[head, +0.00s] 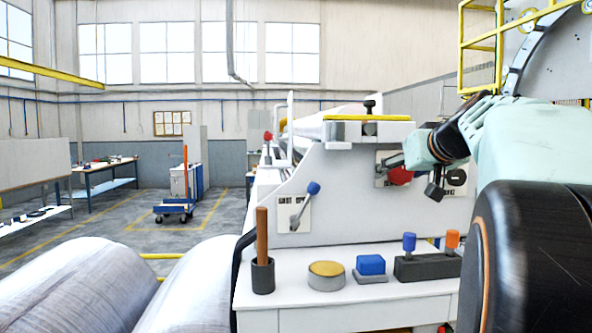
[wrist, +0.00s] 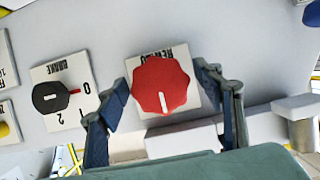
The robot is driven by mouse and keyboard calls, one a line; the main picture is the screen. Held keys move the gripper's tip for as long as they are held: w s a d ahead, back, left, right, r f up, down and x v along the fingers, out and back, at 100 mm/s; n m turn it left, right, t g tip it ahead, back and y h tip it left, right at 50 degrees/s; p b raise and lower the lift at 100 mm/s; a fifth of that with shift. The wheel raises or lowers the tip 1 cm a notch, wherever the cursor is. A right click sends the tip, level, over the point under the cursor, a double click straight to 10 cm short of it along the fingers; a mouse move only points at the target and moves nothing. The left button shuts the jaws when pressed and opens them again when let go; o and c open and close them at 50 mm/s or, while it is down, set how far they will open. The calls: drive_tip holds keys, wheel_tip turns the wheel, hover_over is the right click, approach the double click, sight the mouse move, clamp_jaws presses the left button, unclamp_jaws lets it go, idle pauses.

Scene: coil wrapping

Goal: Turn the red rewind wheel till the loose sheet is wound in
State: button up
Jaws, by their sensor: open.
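The red rewind wheel (wrist: 160,85) is a scalloped knob with a white pointer line on a white labelled plate in the wrist view. The line points toward the bottom of that picture. In the head view the wheel (head: 401,175) shows on the grey machine panel, partly covered by my gripper (head: 418,172). In the wrist view my gripper (wrist: 165,90) is open, with one finger on each side of the wheel. Whether the fingers touch it is unclear. A pale roll (head: 352,110) lies behind the panel top; I cannot make out a loose sheet edge.
A black brake knob (wrist: 47,97) sits left of the wheel in the wrist view. A blue-tipped lever (head: 313,188) is on the panel's left. Below, a white bench (head: 300,294) bears a cup with a stick, a yellow-topped tin and blue and orange-handled items.

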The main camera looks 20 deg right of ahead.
drive_tip(key=c, duration=1.1)
drive_tip(key=shift+c, duration=0.3)
